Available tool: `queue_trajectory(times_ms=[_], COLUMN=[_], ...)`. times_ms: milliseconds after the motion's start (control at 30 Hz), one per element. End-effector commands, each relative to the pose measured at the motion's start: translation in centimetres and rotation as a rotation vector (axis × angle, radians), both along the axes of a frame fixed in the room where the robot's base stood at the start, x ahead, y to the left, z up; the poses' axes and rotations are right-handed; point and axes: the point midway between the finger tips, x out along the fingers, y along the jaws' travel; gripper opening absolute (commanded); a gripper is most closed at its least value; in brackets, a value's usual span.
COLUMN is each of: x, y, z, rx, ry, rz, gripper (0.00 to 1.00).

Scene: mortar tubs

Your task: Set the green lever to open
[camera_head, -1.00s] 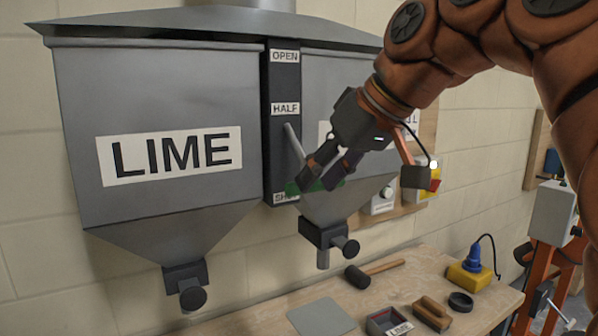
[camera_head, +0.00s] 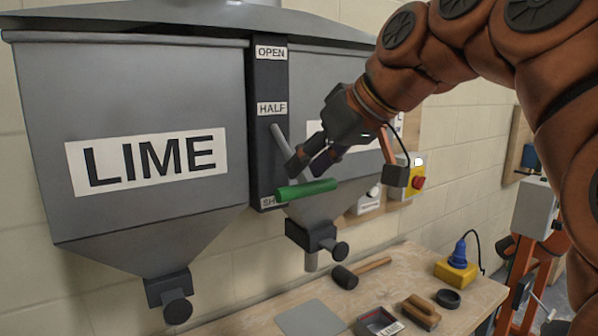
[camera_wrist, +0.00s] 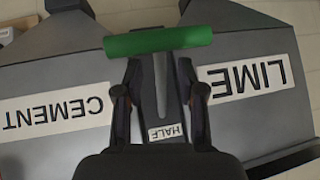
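The green lever's handle (camera_head: 306,190) is a green bar on a grey arm (camera_head: 281,143), at the low end of a dark upright plate (camera_head: 264,150). The plate is labelled OPEN (camera_head: 271,52) at the top, HALF (camera_head: 272,108) midway and a partly hidden label starting "SH" (camera_head: 267,202) at the bottom. The handle stands beside this lowest label. My gripper (camera_head: 308,166) is just above the handle in the head view. In the wrist view, my gripper (camera_wrist: 160,82) is open and empty, with the handle (camera_wrist: 158,40) crosswise beyond the fingertips.
A grey hopper marked LIME (camera_head: 145,215) is left of the plate; one marked CEMENT (camera_wrist: 55,80) is on the other side. Below is a wooden bench (camera_head: 395,262) with a mallet (camera_head: 346,276), a brush-like block (camera_head: 418,312) and a yellow box (camera_head: 455,272). A red-and-yellow switch (camera_head: 415,180) is on the wall.

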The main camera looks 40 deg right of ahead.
Motion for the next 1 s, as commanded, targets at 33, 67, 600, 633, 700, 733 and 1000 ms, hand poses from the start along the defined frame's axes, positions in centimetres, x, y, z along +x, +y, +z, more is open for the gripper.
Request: queue_trajectory(times_ms=[33, 67, 600, 633, 700, 733, 1000], x=[0.2, 0.4, 2.3, 2.3, 2.3, 2.3, 2.3], y=[0.1, 0.2, 0.5, 0.5, 0.5, 0.5, 0.5], z=[-0.3, -0.5, -2.3, -2.3, -2.3, -2.3, -2.3], rx=[0.001, 0.001, 0.0, 0.0, 0.0, 0.0, 0.0], ry=[0.003, 0.003, -0.001, -0.001, -0.001, -0.001, -0.001], rz=[0.001, 0.0, 0.0, 0.0, 0.0, 0.0, 0.0], gripper=[0.39, 0.39, 0.39, 0.39, 0.39, 0.39, 0.16])
